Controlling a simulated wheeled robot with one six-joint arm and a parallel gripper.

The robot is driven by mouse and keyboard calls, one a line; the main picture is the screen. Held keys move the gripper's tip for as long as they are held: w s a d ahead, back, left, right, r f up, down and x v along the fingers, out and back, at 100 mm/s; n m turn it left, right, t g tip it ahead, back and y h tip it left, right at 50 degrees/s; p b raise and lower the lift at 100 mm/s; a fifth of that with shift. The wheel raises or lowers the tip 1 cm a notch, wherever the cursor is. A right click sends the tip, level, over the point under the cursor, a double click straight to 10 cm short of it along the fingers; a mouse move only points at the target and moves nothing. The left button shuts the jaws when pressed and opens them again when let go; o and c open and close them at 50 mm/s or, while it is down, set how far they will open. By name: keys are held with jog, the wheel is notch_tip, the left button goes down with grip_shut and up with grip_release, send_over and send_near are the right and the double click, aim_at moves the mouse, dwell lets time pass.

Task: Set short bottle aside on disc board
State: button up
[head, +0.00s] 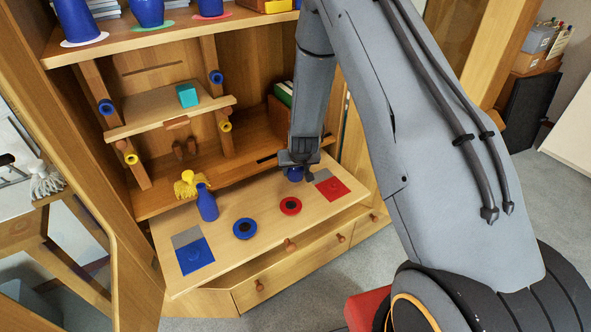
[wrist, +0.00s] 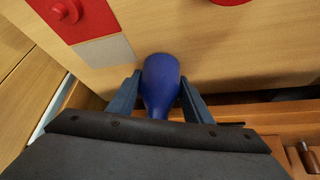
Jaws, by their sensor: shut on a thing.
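The short bottle is blue and shows partly below my gripper (head: 296,163) in the head view (head: 293,174). In the wrist view the blue bottle (wrist: 160,84) sits between the two fingers of my gripper (wrist: 159,80), which is shut on it. The disc board (head: 258,193) is a pale wooden board with a blue disc (head: 245,229) and a red disc (head: 290,206) on it. The bottle is over or on the board's back right part, beside the grey and red patches; I cannot tell whether it touches the board.
Another blue bottle (head: 207,203) stands at the board's left, close to a yellow mop-like thing (head: 189,184). A blue square (head: 195,256) and a red square (head: 332,188) mark the board's ends. A small tilted shelf (head: 155,108) holds a teal block (head: 187,95).

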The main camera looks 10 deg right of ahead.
jog(key=shift+f, duration=0.1)
jog(key=o, duration=1.4)
jog(key=shift+s+r, duration=0.15)
jog(key=shift+r, duration=0.35)
jog(key=s+d+r+g, duration=0.2)
jog(key=s+r, duration=1.4)
jog(key=r, duration=0.3)
jog(key=s+d+r+g, duration=0.1)
jog(key=s+r+g, duration=0.1)
jog(key=s, duration=0.7)
jog(key=s+d+r+g, duration=0.2)
jog(key=s+r, duration=0.3)
jog(key=s, duration=0.5)
jog(key=shift+m, duration=0.4)
jog(key=shift+s+r, duration=0.1)
